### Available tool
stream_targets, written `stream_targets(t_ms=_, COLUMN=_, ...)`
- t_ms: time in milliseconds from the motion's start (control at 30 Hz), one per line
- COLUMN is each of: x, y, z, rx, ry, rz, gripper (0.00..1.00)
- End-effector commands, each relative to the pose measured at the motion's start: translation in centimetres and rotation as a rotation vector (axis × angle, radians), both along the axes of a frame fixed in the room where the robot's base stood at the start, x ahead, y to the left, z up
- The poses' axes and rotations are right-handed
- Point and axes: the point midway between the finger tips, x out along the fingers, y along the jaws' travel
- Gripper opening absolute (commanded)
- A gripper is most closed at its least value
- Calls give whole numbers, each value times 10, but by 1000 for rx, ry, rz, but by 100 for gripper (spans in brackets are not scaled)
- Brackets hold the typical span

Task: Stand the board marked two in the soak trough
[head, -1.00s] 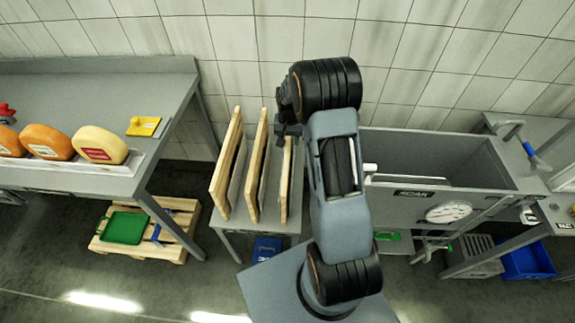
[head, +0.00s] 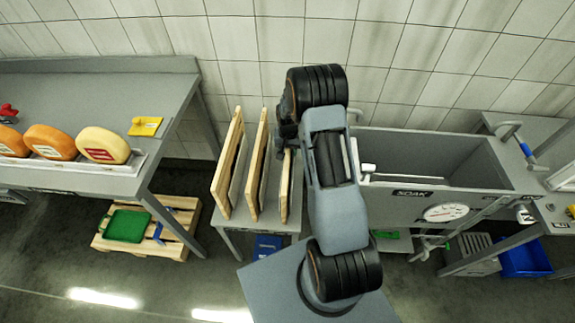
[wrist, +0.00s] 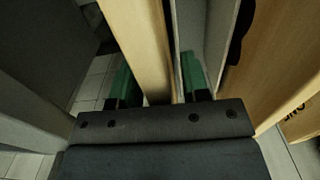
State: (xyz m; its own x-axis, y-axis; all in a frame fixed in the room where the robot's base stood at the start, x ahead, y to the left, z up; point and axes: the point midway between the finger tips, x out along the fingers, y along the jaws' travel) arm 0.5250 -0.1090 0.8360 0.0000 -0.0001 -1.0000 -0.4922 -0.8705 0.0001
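Three wooden boards, one at the left (head: 228,165), one in the middle (head: 257,165) and one at the right (head: 285,188), stand on edge in a low rack. I cannot read a two on any of them. My gripper (wrist: 157,82) is low over the right board, whose far part my arm hides. In the wrist view its green fingers are apart, one on each side of a board (wrist: 145,40), with a gap on the left side. The soak trough (head: 412,193), marked SOAK, stands right of my arm; a pale edge shows inside it.
Grey dividers (wrist: 205,40) stand between the boards, close to the fingers. A board with partly readable lettering (wrist: 270,85) is at the right of the wrist view. A bench with cheese wheels (head: 103,146) is at the left. A gauge (head: 446,213) is on the trough's front.

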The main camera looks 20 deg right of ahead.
Motion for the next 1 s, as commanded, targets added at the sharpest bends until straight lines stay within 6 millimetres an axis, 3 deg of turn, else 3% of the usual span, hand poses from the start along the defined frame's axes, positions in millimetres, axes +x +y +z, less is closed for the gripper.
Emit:
stream_targets(t_ms=433, x=0, y=0, z=0, rx=0, ry=0, rz=0, gripper=0)
stream_targets(t_ms=1000, x=0, y=1, z=0, rx=0, ry=0, rz=1, gripper=0)
